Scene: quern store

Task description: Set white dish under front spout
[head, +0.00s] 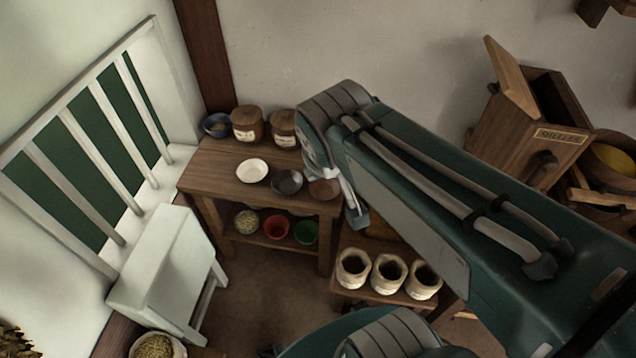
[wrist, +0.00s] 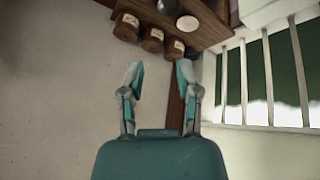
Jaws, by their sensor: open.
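The white dish (head: 252,171) sits on top of a wooden table at the left, beside a dark grey bowl (head: 287,181). The dish also shows near the top of the wrist view (wrist: 188,23). A wooden box machine labelled "SHELLER" (head: 562,136) stands at the right with its lid raised. My gripper (wrist: 160,72) is open and empty, apart from the dish. In the head view my arm partly hides the gripper (head: 356,215), right of the table.
Labelled jars (head: 247,124) and a blue bowl (head: 216,125) line the table's back. A brown bowl (head: 323,189) is at its right end. Coloured bowls stand on the lower shelf (head: 262,241). Several sacks (head: 388,273) are right of it.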

